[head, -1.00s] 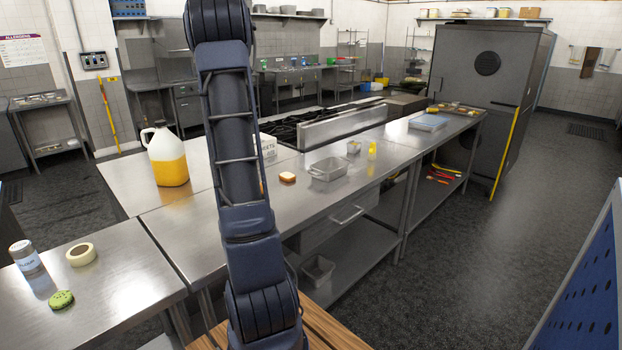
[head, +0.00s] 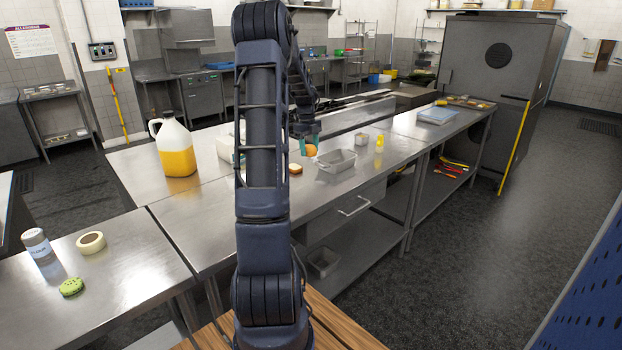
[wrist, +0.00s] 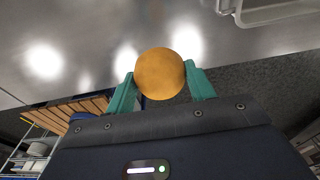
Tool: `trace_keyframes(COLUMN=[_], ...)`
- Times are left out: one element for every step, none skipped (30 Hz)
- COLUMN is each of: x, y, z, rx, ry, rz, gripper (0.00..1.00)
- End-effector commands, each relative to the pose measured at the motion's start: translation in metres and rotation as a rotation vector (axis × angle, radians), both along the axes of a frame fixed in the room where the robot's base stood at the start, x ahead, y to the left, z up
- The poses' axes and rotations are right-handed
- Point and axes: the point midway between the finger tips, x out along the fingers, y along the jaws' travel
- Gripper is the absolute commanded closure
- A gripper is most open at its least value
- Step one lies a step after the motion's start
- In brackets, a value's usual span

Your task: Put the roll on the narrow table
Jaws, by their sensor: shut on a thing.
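The roll, round and golden brown, is between the teal fingers of my gripper in the wrist view (wrist: 160,75). My gripper (head: 310,146) is shut on the roll (head: 312,151) in the head view, above the long steel counter (head: 185,212), just left of a grey metal pan. Part of my arm hides the middle of that counter. A smaller steel table (head: 125,318) stands at the lower left. A slatted wooden top (head: 335,325) shows at the bottom. I cannot tell which of these is the narrow table.
The grey pan (head: 336,161), a small bread piece (head: 296,169) and a yellow bottle (head: 379,143) stand near my gripper. A jug (head: 175,150) is farther left. The left table holds a can (head: 37,246), tape (head: 91,242) and a green item (head: 72,287); its right part is clear.

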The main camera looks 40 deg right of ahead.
Motion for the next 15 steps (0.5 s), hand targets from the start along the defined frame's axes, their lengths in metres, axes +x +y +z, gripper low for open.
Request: trace_keyframes(x=[-0.001,-0.001,-0.001,-0.001,-0.001,-0.001,-0.001,-0.001,-0.001,-0.001,-0.001,-0.001,0.0,0.0,0.0], y=[0.0,0.0,0.0,0.0,0.0,0.0,0.0,0.0,0.0,0.0,0.0,0.0,0.0,0.0,0.0], z=[-0.012,-0.018,-0.027,-0.034,-0.04,-0.049,-0.055,-0.062,-0.07,-0.076,-0.081,-0.087,-0.091,-0.095,-0.098], rx=[0.002,0.002,0.003,0.003,0.003,0.002,0.002,0.003,0.002,0.002,0.001,0.0,0.001,0.001,0.001], ry=[0.002,0.001,0.002,0.002,0.002,0.002,0.002,0.002,0.002,0.002,0.002,0.001,0.001,0.001,0.0], rz=[-0.001,-0.001,-0.002,-0.001,-0.001,-0.001,-0.001,-0.001,0.0,0.0,0.0,0.0,0.0,0.0,-0.001], gripper=[0.69,0.69,0.69,0.69,0.69,0.69,0.69,0.69,0.69,0.69,0.69,0.69,0.69,0.69,0.69])
